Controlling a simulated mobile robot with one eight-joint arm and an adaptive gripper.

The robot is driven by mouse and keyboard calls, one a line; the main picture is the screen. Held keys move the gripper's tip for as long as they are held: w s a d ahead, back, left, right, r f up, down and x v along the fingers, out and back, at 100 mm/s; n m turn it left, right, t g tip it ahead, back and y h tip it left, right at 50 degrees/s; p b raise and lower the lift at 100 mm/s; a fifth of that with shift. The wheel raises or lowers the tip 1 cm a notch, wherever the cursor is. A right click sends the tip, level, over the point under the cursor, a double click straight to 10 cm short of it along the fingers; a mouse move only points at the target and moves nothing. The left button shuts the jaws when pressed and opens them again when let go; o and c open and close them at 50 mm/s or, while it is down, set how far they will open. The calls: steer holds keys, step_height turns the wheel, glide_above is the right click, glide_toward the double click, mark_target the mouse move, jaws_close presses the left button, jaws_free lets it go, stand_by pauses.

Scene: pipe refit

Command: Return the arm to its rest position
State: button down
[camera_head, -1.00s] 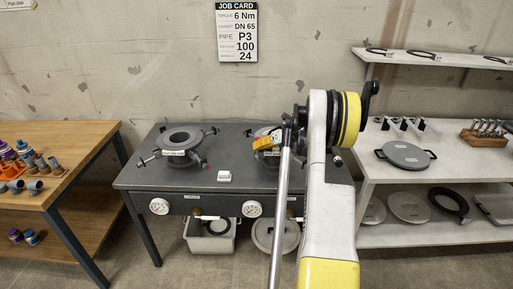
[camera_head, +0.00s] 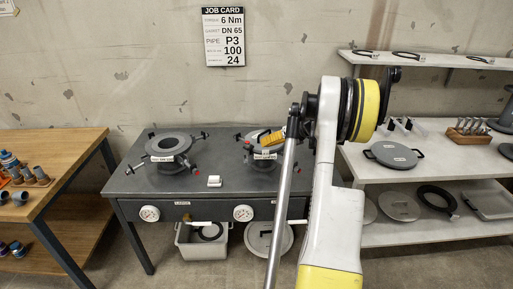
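My arm (camera_head: 335,220) rises from the bottom of the head view, white with yellow bands, and bends at a joint (camera_head: 360,108) in front of the wall. A silver rod of mine runs up beside it on the left. Behind the rod a ribbed yellow part (camera_head: 272,137) shows over the right flange fixture (camera_head: 262,154). I cannot tell whether it belongs to my arm. My gripper's fingers do not show; the arm may hide them. No held object is visible.
A dark workbench (camera_head: 150,183) with a left flange fixture (camera_head: 173,147) and gauges stands ahead. A wooden table (camera_head: 75,150) with pipe fittings is at left. White shelves (camera_head: 355,165) with plates, rings and tools are at right. Bins sit under the bench.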

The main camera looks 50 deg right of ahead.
steer(key=shift+v, duration=0.95)
steer(key=shift+a, duration=0.1)
steer(key=w+a+r+n+g, duration=0.1)
steer(key=a+r+n, duration=0.3)
steer(key=a, duration=0.6)
steer(key=w+a+r+n+g, duration=0.2)
steer(key=a+n, duration=0.5)
steer(key=a, duration=0.3)
steer(key=w+a+r+n+g, duration=0.1)
steer(key=a+r+n, duration=0.35)
steer(key=a, duration=0.65)
steer(key=s+a+f+n+h, duration=0.1)
steer(key=s+a+n, duration=0.8)
steer(key=a+n, duration=0.2)
steer(key=s+a+f+n+h, duration=0.2)
steer(key=s+a+n, duration=0.6)
steer(key=a+n, duration=0.3)
steer(key=shift+s+f+n, duration=0.3)
steer(key=shift+s+n, duration=0.1)
steer(key=shift+n, duration=0.55)
